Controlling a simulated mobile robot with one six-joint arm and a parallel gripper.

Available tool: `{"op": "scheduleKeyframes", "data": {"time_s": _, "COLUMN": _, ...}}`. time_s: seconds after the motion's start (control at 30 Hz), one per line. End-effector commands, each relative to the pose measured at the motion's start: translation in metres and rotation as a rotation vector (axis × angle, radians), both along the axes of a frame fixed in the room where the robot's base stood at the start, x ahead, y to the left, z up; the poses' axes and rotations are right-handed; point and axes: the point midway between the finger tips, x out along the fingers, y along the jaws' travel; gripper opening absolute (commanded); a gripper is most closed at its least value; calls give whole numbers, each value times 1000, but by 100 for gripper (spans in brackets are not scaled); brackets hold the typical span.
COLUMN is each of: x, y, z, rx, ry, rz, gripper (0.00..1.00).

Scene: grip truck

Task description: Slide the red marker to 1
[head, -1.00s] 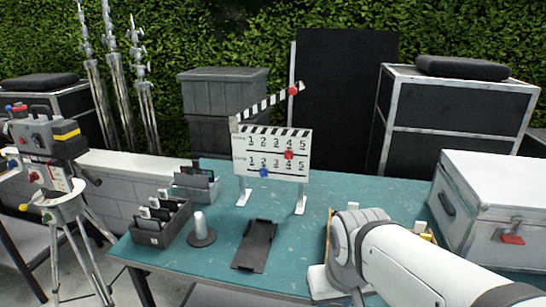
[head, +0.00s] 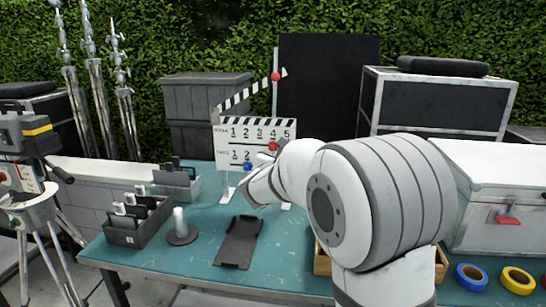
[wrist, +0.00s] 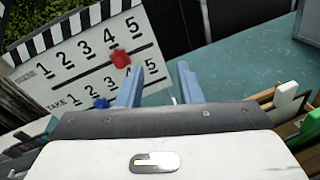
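The white clapperboard (head: 226,148) stands on the teal table, with number rows 1 to 5 for scene and take. The red marker (head: 272,146) sits on the scene row's line, under the 4; it also shows in the wrist view (wrist: 120,58). The blue marker (head: 248,167) is on the take row's line, near the 2. In the wrist view my gripper (wrist: 160,66) is open, with two blue fingers apart and nothing between them. The fingers are to the right of the red marker and touch neither marker. In the head view my arm hides the board's lower right.
A dark flat plate (head: 238,242), a grey cone-like piece (head: 181,228) and a divided black box (head: 140,221) lie in front of the board. A white case (head: 500,190) and blue (head: 471,277) and yellow (head: 517,280) tape rolls are at the right. A red knob (head: 275,76) is on the clapper stick.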

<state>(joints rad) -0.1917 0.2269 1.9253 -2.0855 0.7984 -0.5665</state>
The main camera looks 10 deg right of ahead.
Motion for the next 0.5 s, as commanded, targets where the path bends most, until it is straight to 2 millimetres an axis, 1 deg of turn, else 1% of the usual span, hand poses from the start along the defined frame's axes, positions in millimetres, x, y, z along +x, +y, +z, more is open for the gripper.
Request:
{"op": "scheduleKeyframes", "data": {"time_s": 0.03, "x": 13, "y": 12, "z": -7, "rx": -72, "ry": 8, "rz": 49, "gripper": 33}}
{"op": "scheduleKeyframes", "data": {"time_s": 0.1, "x": 26, "y": 26, "z": -9, "rx": -157, "ry": 14, "rz": 106, "gripper": 33}}
{"op": "scheduleKeyframes", "data": {"time_s": 0.2, "x": 37, "y": 39, "z": -10, "rx": -234, "ry": 17, "rz": 156, "gripper": 33}}
{"op": "scheduleKeyframes", "data": {"time_s": 0.33, "x": 48, "y": 43, "z": -10, "rx": -270, "ry": 19, "rz": 178, "gripper": 33}}
{"op": "scheduleKeyframes", "data": {"time_s": 0.5, "x": 72, "y": 35, "z": -9, "rx": -270, "ry": 19, "rz": 178, "gripper": 33}}
